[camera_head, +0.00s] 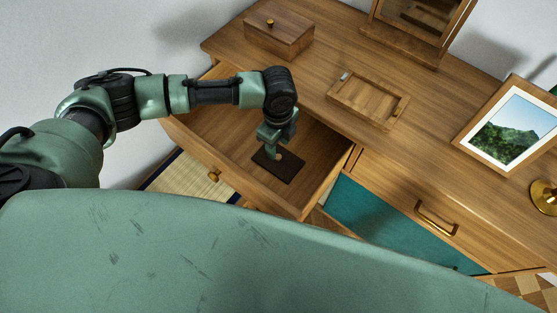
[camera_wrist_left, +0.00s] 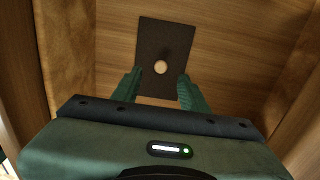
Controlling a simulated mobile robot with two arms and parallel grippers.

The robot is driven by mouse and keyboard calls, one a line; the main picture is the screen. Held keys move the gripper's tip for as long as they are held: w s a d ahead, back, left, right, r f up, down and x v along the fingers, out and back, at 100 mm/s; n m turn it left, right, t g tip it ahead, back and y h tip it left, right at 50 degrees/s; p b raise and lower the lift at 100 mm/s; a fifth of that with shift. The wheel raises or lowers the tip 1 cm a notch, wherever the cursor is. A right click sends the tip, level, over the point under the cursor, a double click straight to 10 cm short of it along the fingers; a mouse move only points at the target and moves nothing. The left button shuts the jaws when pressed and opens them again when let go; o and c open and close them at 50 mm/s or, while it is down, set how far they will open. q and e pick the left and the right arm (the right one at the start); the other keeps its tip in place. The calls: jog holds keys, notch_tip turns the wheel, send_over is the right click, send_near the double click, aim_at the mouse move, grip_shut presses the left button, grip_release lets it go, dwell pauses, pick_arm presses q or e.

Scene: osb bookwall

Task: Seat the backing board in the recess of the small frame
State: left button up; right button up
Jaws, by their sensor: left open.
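The backing board (camera_head: 280,166) is a thin dark rectangle lying in the open drawer. It has a pale round spot or knob near its middle, seen clearly in the left wrist view (camera_wrist_left: 152,40). My left gripper (camera_head: 277,149) reaches down into the drawer over the board. In the left wrist view its two fingers (camera_wrist_left: 157,82) are apart, with the round spot ahead between them and nothing held. I cannot tell whether the fingertips touch the board. The small frame (camera_head: 403,107) lies flat on the dresser top, its shallow recess facing up. My right gripper is out of view.
The drawer (camera_head: 230,181) is pulled out, its walls around my gripper. A wooden box (camera_head: 279,37) and a mirror stand (camera_head: 405,44) sit at the back of the dresser. A landscape picture (camera_head: 509,129) and a brass object (camera_head: 545,196) are at the right.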

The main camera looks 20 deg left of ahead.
aim_at(278, 156)
pick_arm(q)
notch_tip(278, 156, down, 6)
jog(key=shift+r, duration=0.2)
grip_shut()
